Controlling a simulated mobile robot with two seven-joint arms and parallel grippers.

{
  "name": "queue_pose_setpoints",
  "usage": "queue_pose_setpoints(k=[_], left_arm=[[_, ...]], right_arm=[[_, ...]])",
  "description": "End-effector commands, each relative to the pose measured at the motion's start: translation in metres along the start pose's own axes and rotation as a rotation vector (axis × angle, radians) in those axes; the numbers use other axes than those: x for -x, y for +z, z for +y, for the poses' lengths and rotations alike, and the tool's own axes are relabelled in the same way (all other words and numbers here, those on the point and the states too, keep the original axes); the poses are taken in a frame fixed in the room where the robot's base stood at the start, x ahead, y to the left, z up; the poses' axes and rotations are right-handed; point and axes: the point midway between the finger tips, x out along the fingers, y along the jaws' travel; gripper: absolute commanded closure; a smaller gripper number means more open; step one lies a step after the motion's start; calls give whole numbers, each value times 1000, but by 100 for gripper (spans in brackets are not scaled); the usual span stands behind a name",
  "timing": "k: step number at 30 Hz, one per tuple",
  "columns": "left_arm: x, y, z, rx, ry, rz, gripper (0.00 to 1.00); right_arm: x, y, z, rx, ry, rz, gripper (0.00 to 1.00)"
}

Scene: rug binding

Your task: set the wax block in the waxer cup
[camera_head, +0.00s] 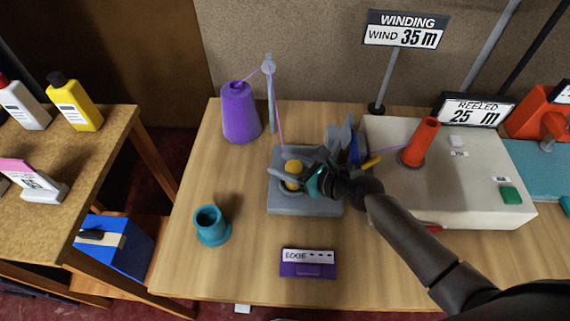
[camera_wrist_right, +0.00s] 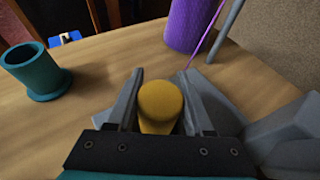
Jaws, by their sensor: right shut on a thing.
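My right gripper (camera_head: 294,177) is over the grey waxer block (camera_head: 305,207) on the table. It is shut on the yellow wax block (camera_head: 293,167), which also shows between the two fingers in the right wrist view (camera_wrist_right: 160,103). The wax block is a short rounded cylinder. The fingers and wrist cover much of the waxer, so its cup is hard to make out. I cannot tell whether the wax block's underside touches the cup. My left gripper is not in view.
A purple thread cone (camera_head: 240,112) and a thread post (camera_head: 270,95) stand behind the waxer. A hollow teal cylinder (camera_head: 212,228) stands at left. A purple "EDGE" label holder (camera_head: 308,270) lies in front. A pale machine box (camera_head: 470,205) with an orange-red cone (camera_head: 420,142) is at right.

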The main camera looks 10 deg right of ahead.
Motion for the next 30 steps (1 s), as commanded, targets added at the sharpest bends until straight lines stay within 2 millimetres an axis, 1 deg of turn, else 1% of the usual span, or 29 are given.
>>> queue_pose_setpoints(k=[3,4,11,19,22,26,30], left_arm=[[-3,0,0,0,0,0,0],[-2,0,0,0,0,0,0],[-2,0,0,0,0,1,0],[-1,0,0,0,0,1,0],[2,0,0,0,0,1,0],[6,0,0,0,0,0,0],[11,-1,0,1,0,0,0]], right_arm=[[-2,-4,0,-2,0,0,100],[-1,-4,0,-2,0,0,45],[-1,-3,0,-1,0,0,19],[-1,-2,0,-1,0,0,18],[3,1,0,0,0,1,18],[20,-1,0,-3,0,3,18],[47,-1,0,-1,0,4,18]])
